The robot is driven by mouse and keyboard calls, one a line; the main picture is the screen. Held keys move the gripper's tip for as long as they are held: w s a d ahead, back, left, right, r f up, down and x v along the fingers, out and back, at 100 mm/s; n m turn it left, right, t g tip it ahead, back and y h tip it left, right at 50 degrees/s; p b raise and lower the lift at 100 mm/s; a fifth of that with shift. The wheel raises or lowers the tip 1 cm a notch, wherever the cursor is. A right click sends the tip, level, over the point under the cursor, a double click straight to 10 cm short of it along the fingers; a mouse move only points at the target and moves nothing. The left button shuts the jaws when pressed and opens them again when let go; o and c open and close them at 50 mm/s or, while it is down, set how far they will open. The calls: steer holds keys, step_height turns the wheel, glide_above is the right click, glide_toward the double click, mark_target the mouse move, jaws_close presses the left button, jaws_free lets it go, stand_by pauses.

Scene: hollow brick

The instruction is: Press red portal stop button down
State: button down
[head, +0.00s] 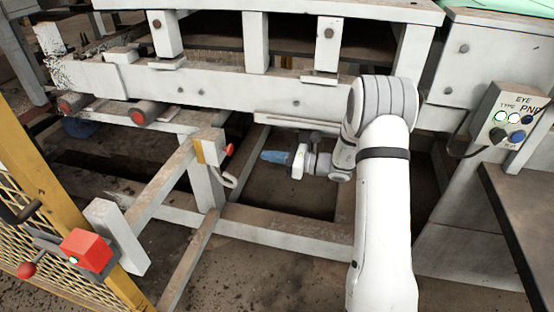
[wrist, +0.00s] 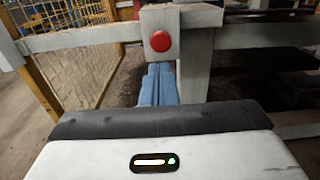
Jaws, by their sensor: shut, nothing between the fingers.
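The red stop button (head: 229,150) is a round red mushroom head on a small box with a yellow edge, on the white frame left of centre in the head view. In the wrist view the button (wrist: 160,41) faces me, just above and beyond the fingertips. My gripper (head: 265,156) points left at it with blue fingers closed together and empty. A gap shows between the fingertips and the button in the head view. In the wrist view the fingers (wrist: 158,68) line up below the button.
A red box with a red knob (head: 85,250) sits on the yellow mesh fence (head: 52,216) at lower left. White frame beams (head: 285,230) surround the gripper below and above. A control panel (head: 506,123) with several buttons stands at right.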

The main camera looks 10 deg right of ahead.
steer(key=b+x, duration=0.2)
steer(key=x, duration=0.6)
steer(key=shift+f, duration=0.15)
steer(key=shift+w+a+b, duration=0.25)
steer(key=shift+a+b, duration=0.15)
steer(key=shift+a, duration=0.25)
steer(key=shift+w+a+r+p, duration=0.1)
steer(key=shift+a+r+p, duration=0.1)
steer(key=shift+a, duration=0.25)
steer(key=shift+w+a+r+p, duration=0.15)
steer(key=shift+a+r+p, duration=0.05)
steer(key=shift+a, duration=0.3)
steer(key=p, duration=0.4)
glide_toward(231, 148)
steer(key=v, duration=0.6)
steer(key=shift+f, duration=0.35)
steer(key=shift+w+d, duration=0.1)
steer(key=shift+w, duration=0.05)
